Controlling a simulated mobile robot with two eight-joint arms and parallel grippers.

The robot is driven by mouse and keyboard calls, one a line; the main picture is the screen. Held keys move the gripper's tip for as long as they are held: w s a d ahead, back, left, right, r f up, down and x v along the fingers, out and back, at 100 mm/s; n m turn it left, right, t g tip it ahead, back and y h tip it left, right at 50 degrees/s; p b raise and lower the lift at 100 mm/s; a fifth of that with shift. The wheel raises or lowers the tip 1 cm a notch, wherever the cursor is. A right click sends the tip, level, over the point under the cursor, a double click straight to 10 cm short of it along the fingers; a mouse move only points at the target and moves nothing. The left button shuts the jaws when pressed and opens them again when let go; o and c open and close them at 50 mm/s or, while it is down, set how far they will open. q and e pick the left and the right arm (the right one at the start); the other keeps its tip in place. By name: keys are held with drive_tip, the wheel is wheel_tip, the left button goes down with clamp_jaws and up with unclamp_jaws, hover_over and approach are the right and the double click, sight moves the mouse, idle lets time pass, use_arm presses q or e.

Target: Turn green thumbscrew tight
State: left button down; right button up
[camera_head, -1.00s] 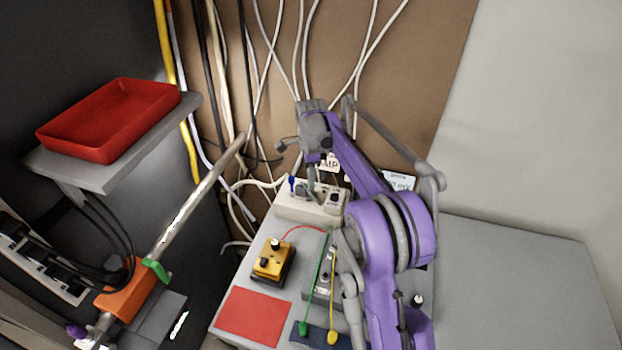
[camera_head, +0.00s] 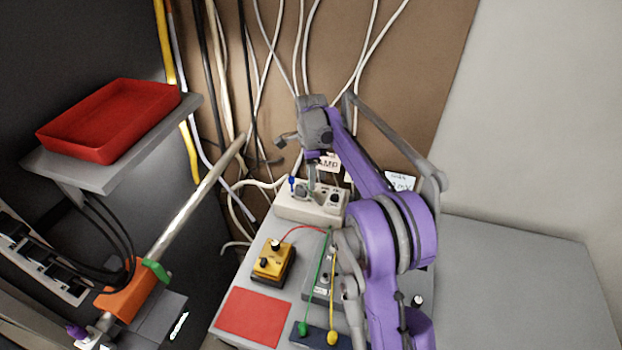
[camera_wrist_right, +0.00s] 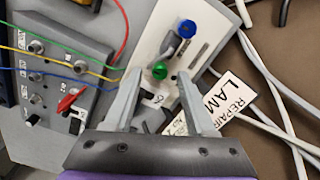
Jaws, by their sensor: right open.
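The green thumbscrew (camera_wrist_right: 160,71) sits on the white box (camera_wrist_right: 158,38), beside a taller blue thumbscrew (camera_wrist_right: 187,28), in the right wrist view. My right gripper (camera_wrist_right: 159,76) is open. In that view its two grey fingertips lie on either side of the green thumbscrew, apart from each other; I cannot tell whether they touch it. In the head view the right gripper (camera_head: 311,188) points down at the white box (camera_head: 325,212) at the back of the table and hides the green thumbscrew. The blue thumbscrew (camera_head: 292,183) shows just left of it. My left gripper is not in view.
A grey switch box (camera_wrist_right: 60,60) with green, blue, yellow and red wires stands beside the white box. A yellow box (camera_head: 272,262) and a red mat (camera_head: 252,316) lie nearer the front. The table's right side is clear.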

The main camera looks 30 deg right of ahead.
wheel_tip(320, 180, up, 9)
drive_tip(key=shift+r+p, duration=0.2)
drive_tip(key=shift+p, duration=0.15)
idle(0.3)
drive_tip(key=s+a+n+t, duration=0.3)
drive_tip(key=s+a+n, duration=0.9)
drive_tip(key=s, duration=0.2)
drive_tip(key=s+a+f+n+t, duration=0.1)
drive_tip(key=s+a+f+n, duration=0.2)
drive_tip(key=s+f+n, duration=0.2)
drive_tip(key=s+a+f+n+t, duration=0.1)
drive_tip(key=s+a+f+n, duration=0.2)
drive_tip(key=s, duration=0.8)
wheel_tip(320, 180, down, 3)
drive_tip(key=n, duration=0.2)
drive_tip(key=shift+n+t, duration=0.3)
drive_tip(key=shift+n, duration=0.1)
drive_tip(key=shift+a, duration=0.1)
